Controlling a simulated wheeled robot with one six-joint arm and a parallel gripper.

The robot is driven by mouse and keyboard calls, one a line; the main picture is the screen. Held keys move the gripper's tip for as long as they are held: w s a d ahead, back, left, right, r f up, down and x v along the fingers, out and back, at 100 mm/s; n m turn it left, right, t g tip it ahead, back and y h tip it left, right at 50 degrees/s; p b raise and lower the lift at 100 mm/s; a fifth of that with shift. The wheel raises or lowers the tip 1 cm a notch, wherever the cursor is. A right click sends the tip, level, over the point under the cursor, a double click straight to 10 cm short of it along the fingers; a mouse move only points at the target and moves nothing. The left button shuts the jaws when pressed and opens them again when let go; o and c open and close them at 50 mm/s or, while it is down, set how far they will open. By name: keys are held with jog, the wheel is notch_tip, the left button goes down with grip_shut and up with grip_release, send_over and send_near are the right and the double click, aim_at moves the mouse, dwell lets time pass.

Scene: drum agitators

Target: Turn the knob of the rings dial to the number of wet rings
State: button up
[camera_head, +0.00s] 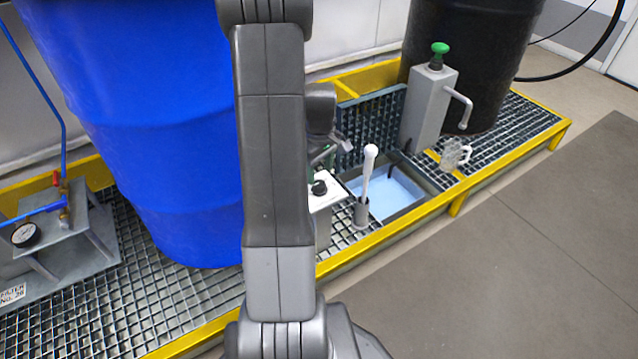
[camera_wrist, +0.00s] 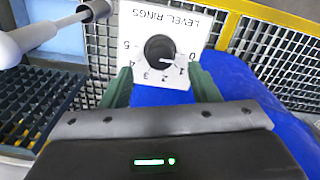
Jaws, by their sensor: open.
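The rings dial is a white plate (camera_head: 322,201) on a grey post, partly hidden behind my arm in the head view. In the wrist view the plate (camera_wrist: 190,25) reads LEVEL RINGS upside down, with numbers 0 to 5 around a black knob (camera_wrist: 157,47). The knob's white mark seems to point near the 1. The knob also shows in the head view (camera_head: 319,187). My gripper (camera_wrist: 162,88) is open, its green fingers on both sides of the plate's near edge, apart from the knob. No wet rings can be made out.
A white-handled rod (camera_head: 368,165) stands in a grey holder (camera_head: 361,213) beside the dial. A basin (camera_head: 400,193) of pale liquid, a glass mug (camera_head: 454,155) and a grey pump (camera_head: 428,105) lie to the right. Blue drum (camera_head: 150,120) and black drum (camera_head: 470,60) flank them.

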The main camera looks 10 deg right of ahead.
aim_at(319, 183)
notch_tip(319, 183, down, 4)
jog(key=shift+f+b, duration=0.1)
jog(key=shift+b, duration=0.35)
jog(key=c, duration=1)
jog(key=shift+o, duration=0.2)
